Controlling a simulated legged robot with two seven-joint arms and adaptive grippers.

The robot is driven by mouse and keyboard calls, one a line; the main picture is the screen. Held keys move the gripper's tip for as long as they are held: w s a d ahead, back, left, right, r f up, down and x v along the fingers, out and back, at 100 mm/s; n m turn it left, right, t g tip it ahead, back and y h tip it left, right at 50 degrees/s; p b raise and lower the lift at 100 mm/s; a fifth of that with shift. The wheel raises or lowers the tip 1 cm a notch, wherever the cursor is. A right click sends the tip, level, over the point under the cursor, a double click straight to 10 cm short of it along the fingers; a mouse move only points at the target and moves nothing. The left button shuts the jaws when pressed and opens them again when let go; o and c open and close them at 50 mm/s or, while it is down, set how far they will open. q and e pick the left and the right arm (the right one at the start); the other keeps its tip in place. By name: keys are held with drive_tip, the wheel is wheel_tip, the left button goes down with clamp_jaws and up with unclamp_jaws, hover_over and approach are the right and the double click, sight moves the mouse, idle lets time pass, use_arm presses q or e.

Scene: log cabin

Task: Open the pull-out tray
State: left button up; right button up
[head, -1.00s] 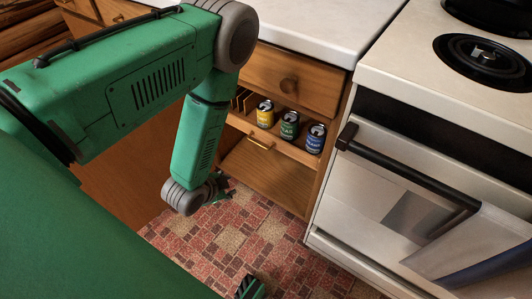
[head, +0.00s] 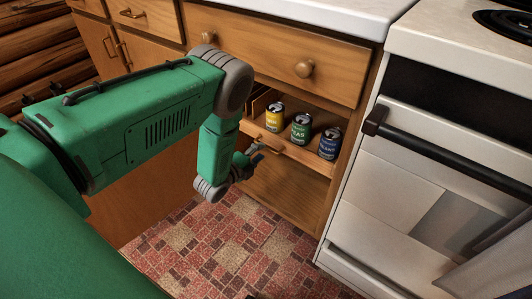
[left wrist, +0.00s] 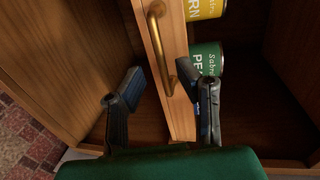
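The pull-out tray (head: 308,157) is a wooden shelf with a low front board in the cabinet beside the stove. Its front looks about level with the cabinet opening. A brass handle (head: 270,139) is on the front board; in the left wrist view the handle (left wrist: 159,45) is close up. My left gripper (head: 252,160) is low in front of the tray, near the handle. In the left wrist view the left gripper (left wrist: 165,102) is open, one finger on each side of the front board (left wrist: 178,105). I cannot tell whether they touch it. My right gripper is not in view.
Yellow (head: 275,115), green (head: 301,128) and blue (head: 329,143) cans stand on the tray. A closed drawer (head: 280,58) with round knobs is above. The white stove (head: 400,185) with a dark handle bar stands at right. The tiled floor (head: 225,245) in front is clear.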

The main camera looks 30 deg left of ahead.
use_arm(q)
drive_tip(key=shift+b+x, duration=0.55)
drive_tip(key=shift+x, duration=1.35)
clamp_jaws()
drive_tip(key=shift+s, duration=0.1)
